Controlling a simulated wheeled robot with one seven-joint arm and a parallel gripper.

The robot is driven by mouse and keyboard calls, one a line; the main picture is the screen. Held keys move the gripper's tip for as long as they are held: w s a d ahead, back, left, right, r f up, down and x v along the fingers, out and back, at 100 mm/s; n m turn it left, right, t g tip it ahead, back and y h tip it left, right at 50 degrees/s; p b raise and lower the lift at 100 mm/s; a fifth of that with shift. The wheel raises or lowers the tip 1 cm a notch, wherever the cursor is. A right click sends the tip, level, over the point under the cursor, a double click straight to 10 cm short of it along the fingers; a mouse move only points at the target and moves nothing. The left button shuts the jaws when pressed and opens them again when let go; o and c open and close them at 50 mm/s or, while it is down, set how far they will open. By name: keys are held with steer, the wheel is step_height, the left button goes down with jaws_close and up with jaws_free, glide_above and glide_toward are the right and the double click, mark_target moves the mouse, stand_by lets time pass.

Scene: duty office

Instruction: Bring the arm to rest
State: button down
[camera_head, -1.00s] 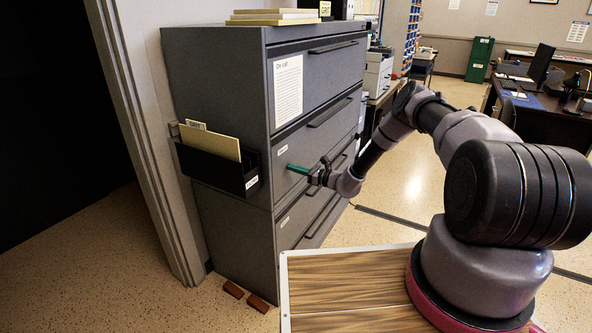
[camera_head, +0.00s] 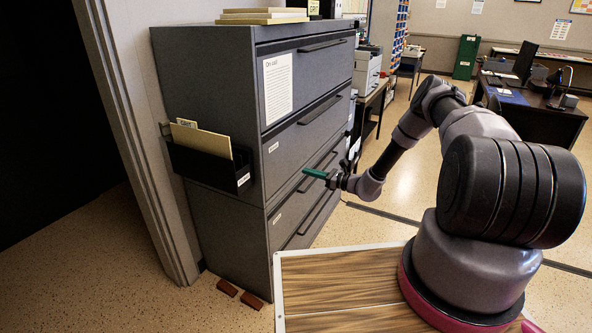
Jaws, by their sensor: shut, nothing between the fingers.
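My gripper (camera_head: 318,174) is at the end of my arm, in front of the grey filing cabinet (camera_head: 215,95). Its green fingers point left toward the cabinet's drawer fronts and look closed together, with nothing between them. My arm reaches out from its base at the lower right, bends at a high elbow and comes down to the wrist. A gap between the fingertips and the drawer front is hard to judge from this view.
A black wall pocket (camera_head: 209,168) with folders is on the cabinet's side. Folders (camera_head: 263,16) lie on top. A desk (camera_head: 535,115) stands at the back right. Open floor (camera_head: 415,180) lies behind my arm.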

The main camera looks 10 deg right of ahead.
steer(key=s+r+n+g+h, duration=0.25)
steer(key=s+r+n, duration=0.25)
steer(key=r, duration=0.6)
steer(key=s+r+n+g+h, duration=0.1)
steer(key=s+r+n+g, duration=0.35)
steer(key=r, duration=0.65)
steer(key=s+r+n+g+h, duration=0.15)
steer(key=s+r+n, duration=0.35)
steer(key=r, duration=0.6)
steer(key=s+d+r+n+t+h, duration=0.2)
steer(key=s+r, duration=0.3)
steer(key=s, duration=0.3)
steer(key=s+d+r+n+t+h, duration=0.1)
steer(key=s+d+r+n+h, duration=0.1)
steer(key=s+r, duration=0.4)
steer(key=s+d+r+n+t+h, duration=0.2)
steer(key=s+d+r+h, duration=0.2)
steer(key=s, duration=0.8)
step_height(320, 180, up, 2)
steer(key=shift+d+r+t, duration=0.25)
steer(key=shift+d+t, duration=0.1)
steer(key=shift+d, duration=0.55)
steer(key=shift+s, duration=0.1)
